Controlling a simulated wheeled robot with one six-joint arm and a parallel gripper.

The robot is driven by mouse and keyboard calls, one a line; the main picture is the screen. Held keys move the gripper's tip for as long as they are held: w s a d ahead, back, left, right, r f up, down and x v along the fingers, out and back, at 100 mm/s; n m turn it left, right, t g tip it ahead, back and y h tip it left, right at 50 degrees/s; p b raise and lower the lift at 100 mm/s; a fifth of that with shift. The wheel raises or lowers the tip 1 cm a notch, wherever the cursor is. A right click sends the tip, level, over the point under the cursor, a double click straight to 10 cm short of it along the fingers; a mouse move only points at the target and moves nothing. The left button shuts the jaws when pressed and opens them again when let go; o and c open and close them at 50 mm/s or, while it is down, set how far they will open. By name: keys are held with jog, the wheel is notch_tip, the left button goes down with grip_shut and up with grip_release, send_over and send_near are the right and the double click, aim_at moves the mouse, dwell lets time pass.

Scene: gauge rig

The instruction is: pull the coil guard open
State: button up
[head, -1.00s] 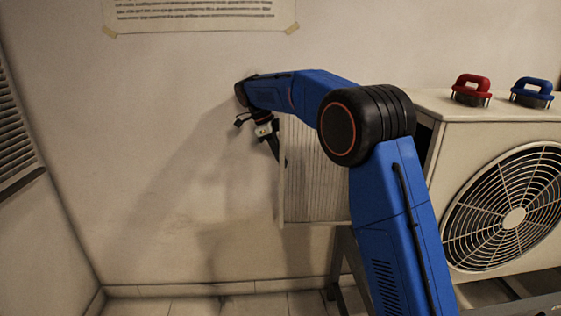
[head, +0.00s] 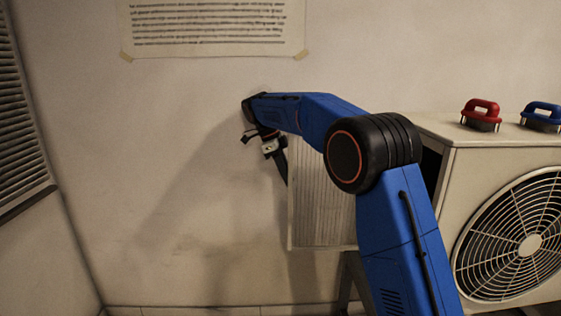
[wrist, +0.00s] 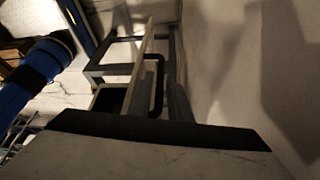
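The coil guard (head: 310,213) is a pale, finely ribbed panel. In the head view it stands out to the left of the white unit (head: 448,185), with a dark gap beside the unit, partly behind my blue arm. In the wrist view the guard (wrist: 140,70) shows nearly edge-on, with a black bracket-shaped handle (wrist: 159,85) on its right face. My gripper (head: 281,165) is at the guard's upper left edge. In the wrist view a dark finger-like bar stands just right of the handle. I cannot tell whether the fingers close on it.
A red-handled tool (head: 481,114) and a blue-handled one (head: 541,116) stand on top of the unit. The fan grille (head: 512,240) faces front right. A wall is close behind my gripper, with a taped paper sheet (head: 213,25) above.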

jog(key=v, duration=0.9)
jog(key=shift+a+r, duration=0.15)
jog(key=shift+r, duration=0.15)
jog(key=shift+s, duration=0.15)
